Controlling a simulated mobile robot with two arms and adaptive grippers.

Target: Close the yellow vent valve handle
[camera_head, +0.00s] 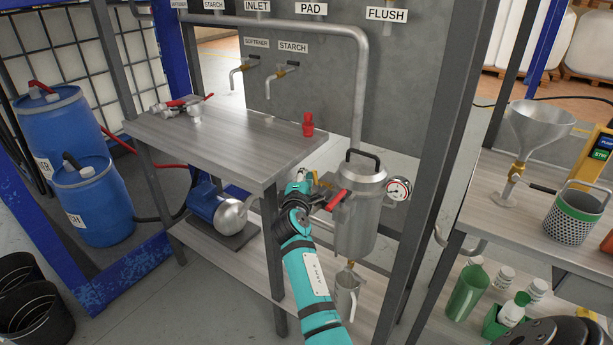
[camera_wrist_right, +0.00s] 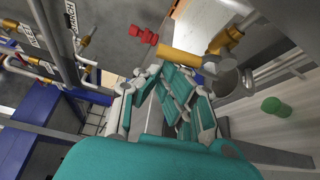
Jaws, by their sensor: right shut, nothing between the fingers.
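The yellow vent valve handle (camera_wrist_right: 180,55) shows in the right wrist view as a short yellow bar just beyond my fingertips, with a brass valve body (camera_wrist_right: 226,40) beside it. In the head view only a small bit of yellow (camera_head: 314,177) shows, mostly hidden behind my right gripper. My right gripper (camera_head: 300,180) is shut and empty, close beside the steel vessel (camera_head: 357,225). It also shows in the right wrist view (camera_wrist_right: 172,78). I cannot tell whether the fingers touch the handle.
A red valve handle (camera_head: 336,200) and a pressure gauge (camera_head: 397,188) are on the vessel near my gripper. A red fitting (camera_head: 308,125) stands on the steel table (camera_head: 230,140) to the left. A grey post (camera_head: 440,150) stands right of the vessel.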

